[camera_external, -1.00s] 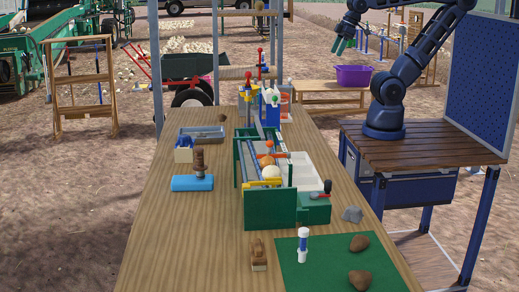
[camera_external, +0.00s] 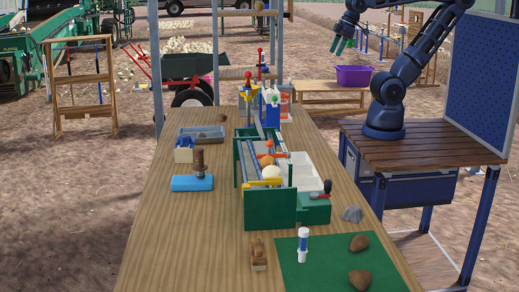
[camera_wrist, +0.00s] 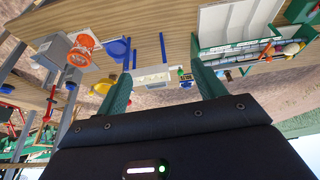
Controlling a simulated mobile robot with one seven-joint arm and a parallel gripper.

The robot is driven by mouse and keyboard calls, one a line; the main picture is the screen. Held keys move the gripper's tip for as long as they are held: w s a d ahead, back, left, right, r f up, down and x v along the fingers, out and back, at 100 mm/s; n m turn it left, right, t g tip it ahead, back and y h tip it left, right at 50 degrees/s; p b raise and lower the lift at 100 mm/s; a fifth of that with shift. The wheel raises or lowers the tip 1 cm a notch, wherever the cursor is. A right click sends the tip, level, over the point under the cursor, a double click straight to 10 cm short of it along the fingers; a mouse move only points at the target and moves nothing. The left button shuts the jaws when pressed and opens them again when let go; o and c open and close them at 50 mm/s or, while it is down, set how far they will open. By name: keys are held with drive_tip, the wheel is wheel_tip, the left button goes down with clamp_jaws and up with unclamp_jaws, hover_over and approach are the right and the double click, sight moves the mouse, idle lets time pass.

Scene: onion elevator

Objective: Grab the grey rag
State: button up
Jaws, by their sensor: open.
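A small crumpled grey piece, which looks like the grey rag (camera_external: 352,214), lies on the right edge of the long wooden table, right of the green box with the red-handled lever. My gripper (camera_external: 342,40) is raised high at the back right, well above and behind the rag, far from it. In the wrist view my gripper (camera_wrist: 160,70) shows two green fingers spread apart with nothing between them. I cannot make out the rag in the wrist view.
A purple basin (camera_external: 354,76) stands on a bench behind.

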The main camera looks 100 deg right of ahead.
drive_tip(key=w+a+n+g, duration=0.2)
drive_tip(key=w+a+n, duration=0.4)
drive_tip(key=w+a, duration=0.7)
drive_tip(key=w+a+f+n, duration=0.2)
drive_tip(key=w+a+f, duration=0.1)
drive_tip(key=a, duration=0.5)
drive_tip(key=w+a+f+n, duration=0.2)
drive_tip(key=w+a+f, duration=0.1)
drive_tip(key=a, duration=0.6)
drive_tip(key=n+g, duration=0.3)
drive_tip(key=n, duration=0.5)
hover_over(354, 208)
drive_tip(key=f, duration=2.7)
drive_tip(key=shift+s+d+f, duration=0.1)
drive_tip(key=shift+s+f, duration=0.2)
drive_tip(key=shift+f, duration=0.05)
drive_tip(key=shift+w+f, duration=0.15)
drive_tip(key=shift+f, duration=1.3)
drive_tip(key=shift+w+f, duration=0.15)
drive_tip(key=shift+f, duration=1.25)
drive_tip(key=shift+c, duration=0.2)
